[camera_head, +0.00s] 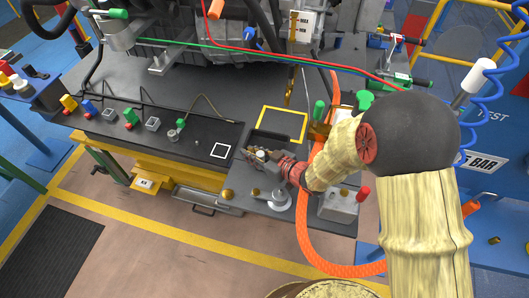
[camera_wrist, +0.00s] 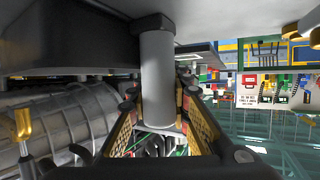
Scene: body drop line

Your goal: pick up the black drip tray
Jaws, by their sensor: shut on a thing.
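The black drip tray (camera_head: 270,137) lies on the dark bench top near its front edge in the head view, partly hidden by my gripper. In the wrist view, the tray (camera_wrist: 60,42) fills the upper left as a dark block. A pale grey upright post (camera_wrist: 158,65) stands at its side, with a black piece at one end that seems to join it to the tray. My gripper (camera_head: 262,155) is shut on this post. The post is between its fingers (camera_wrist: 158,98) in the wrist view. Whether the tray touches the bench is hard to tell.
A yellow-outlined square (camera_head: 283,124) lies just behind the tray. A small white-outlined square (camera_head: 221,150) is to the left. Engine parts (camera_head: 265,45) hang over the back of the bench. An orange hose (camera_head: 303,235) runs close beside my arm. Several coloured knobs stand along the left.

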